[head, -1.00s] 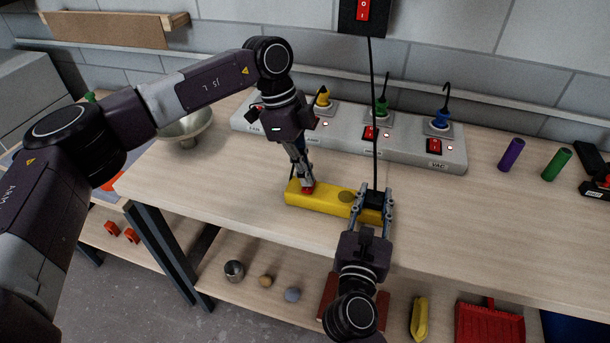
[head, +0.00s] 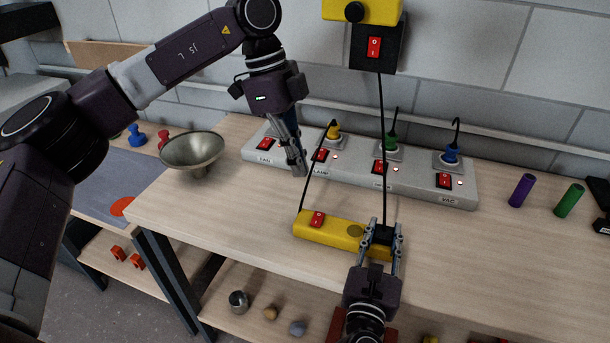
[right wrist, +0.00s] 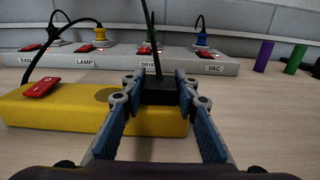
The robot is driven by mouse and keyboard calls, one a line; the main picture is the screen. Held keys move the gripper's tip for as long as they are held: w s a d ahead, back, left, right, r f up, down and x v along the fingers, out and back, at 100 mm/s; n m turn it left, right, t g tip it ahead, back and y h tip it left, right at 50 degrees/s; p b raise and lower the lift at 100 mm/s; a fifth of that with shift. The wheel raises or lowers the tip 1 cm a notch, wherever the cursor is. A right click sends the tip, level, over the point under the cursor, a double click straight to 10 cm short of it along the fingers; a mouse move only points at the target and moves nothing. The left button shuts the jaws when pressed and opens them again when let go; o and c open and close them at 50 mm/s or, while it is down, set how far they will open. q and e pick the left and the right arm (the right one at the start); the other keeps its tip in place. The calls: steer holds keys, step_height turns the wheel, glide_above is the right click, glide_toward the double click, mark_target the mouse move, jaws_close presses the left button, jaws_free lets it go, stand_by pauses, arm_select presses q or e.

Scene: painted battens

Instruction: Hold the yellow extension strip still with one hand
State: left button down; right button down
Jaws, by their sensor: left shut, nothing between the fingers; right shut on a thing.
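The yellow extension strip (head: 335,231) lies on the bench near its front edge. It has a red rocker switch (head: 317,219) at its left and a round socket in the middle. A black plug (head: 382,236) sits at its right end. My right gripper (head: 384,240) is shut with its fingers on both sides of that plug, which also shows in the right wrist view (right wrist: 160,92). The fingers hide part of the strip's right end. My left gripper (head: 300,170) is shut and empty, raised above the bench behind the strip, apart from it.
A grey outlet panel (head: 440,191) with labelled red switches and coloured plugs stands behind. A cord runs from the strip's left end to the yellow plug (head: 334,131). A bowl (head: 192,152) stands left; purple (head: 521,190) and green (head: 568,200) cylinders stand right.

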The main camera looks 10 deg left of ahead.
stand_by(0.4)
steer(key=c, duration=1.4)
jaws_free()
steer(key=shift+c, duration=0.2)
steer(key=s+a, duration=0.2)
steer(key=s, duration=0.9)
steer(key=shift+s, duration=0.4)
steer(key=shift+s+a, duration=0.1)
steer(key=shift+a, duration=0.05)
